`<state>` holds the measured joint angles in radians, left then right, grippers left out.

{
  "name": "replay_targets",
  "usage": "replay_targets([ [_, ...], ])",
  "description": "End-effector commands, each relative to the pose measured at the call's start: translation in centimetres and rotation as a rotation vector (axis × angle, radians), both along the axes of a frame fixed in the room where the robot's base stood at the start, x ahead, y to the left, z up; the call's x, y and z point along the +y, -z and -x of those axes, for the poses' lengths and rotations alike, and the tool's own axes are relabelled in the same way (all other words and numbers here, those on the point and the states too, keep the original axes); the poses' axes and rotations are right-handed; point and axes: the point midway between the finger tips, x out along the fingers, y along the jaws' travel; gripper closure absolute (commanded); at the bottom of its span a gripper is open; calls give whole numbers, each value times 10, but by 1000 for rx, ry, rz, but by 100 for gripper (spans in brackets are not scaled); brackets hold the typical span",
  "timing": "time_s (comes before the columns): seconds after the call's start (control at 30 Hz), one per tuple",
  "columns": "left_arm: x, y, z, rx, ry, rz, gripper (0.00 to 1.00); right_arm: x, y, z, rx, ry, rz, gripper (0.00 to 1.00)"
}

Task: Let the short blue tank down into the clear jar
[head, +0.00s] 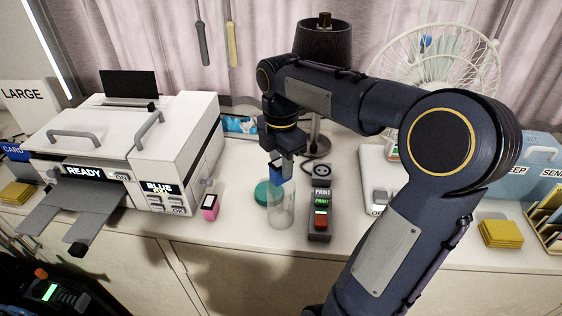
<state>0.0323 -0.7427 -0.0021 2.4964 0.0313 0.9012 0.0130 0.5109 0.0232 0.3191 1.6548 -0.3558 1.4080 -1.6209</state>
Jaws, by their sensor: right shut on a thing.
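The short blue tank (277,176) is held in my right gripper (281,163), which points down and is shut on it. The tank is above the clear jar (282,206), near its mouth. I cannot tell whether its lower end is inside the rim. The clear jar stands upright on the white counter and looks empty. A round teal lid or disc (262,193) lies on the counter just left of and behind the jar. My left gripper is not seen.
A white printer (180,150) with a READY display stands at the left. A pink-cased item (210,207) lies near its front. A control strip with PRINT labels (320,205) is close to the jar's right. A dark lamp (323,45) and white fan (440,55) stand behind.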

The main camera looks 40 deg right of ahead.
Motion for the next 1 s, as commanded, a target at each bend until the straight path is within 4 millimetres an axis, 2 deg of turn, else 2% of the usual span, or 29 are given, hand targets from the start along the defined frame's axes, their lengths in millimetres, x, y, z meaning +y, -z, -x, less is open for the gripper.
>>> replay_targets([
  [0.5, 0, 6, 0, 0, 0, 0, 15, 0, 10, 0, 0, -1, 0, 95],
  [1.0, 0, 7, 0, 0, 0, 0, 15, 0, 13, 0, 0, 0, 0, 95],
])
